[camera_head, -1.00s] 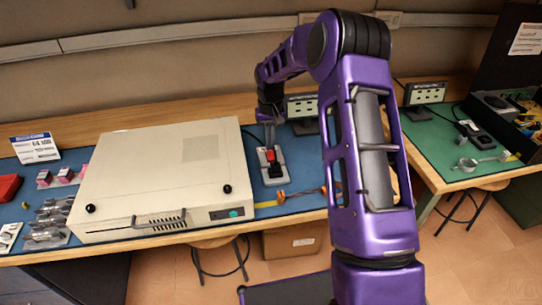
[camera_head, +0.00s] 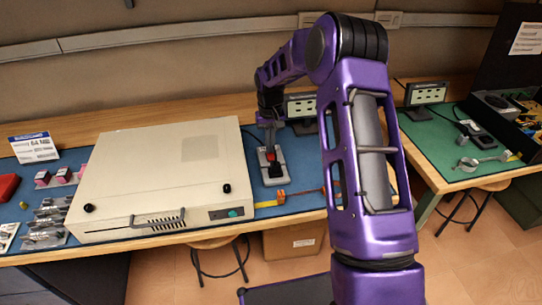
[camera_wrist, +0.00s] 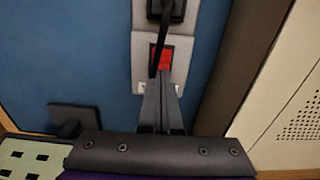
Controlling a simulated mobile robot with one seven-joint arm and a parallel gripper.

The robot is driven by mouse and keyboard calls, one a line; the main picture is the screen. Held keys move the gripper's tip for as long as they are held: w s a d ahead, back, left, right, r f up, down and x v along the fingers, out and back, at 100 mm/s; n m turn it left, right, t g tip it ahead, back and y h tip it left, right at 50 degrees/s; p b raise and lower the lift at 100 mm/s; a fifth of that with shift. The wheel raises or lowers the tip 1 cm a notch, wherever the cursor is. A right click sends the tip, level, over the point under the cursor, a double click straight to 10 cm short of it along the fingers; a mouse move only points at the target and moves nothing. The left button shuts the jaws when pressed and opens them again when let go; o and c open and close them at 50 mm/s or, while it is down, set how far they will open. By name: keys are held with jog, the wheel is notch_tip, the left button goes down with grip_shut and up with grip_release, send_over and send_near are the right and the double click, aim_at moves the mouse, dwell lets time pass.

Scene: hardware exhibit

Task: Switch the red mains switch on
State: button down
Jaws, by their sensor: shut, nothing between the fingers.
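The red mains switch (camera_wrist: 164,61) is a red rocker in a black surround on a light grey block. The block lies on the blue mat beside the beige case. In the head view the switch (camera_head: 271,156) is partly covered by my fingers. My gripper (camera_wrist: 162,82) is shut and empty, its fingertips pointing at the near edge of the rocker. The head view shows my gripper (camera_head: 270,145) coming down over the block from above. I cannot tell whether the tips touch the rocker or which way it is tipped.
The large beige case (camera_head: 160,175) stands just left of the switch block. A black plug and cable (camera_wrist: 166,10) sit at the block's far end in the wrist view. A small display (camera_head: 302,107) stands behind.

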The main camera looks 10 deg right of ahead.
jog(key=shift+f, duration=0.1)
jog(key=shift+r+p, duration=1.8)
jog(key=shift+r, duration=1.7)
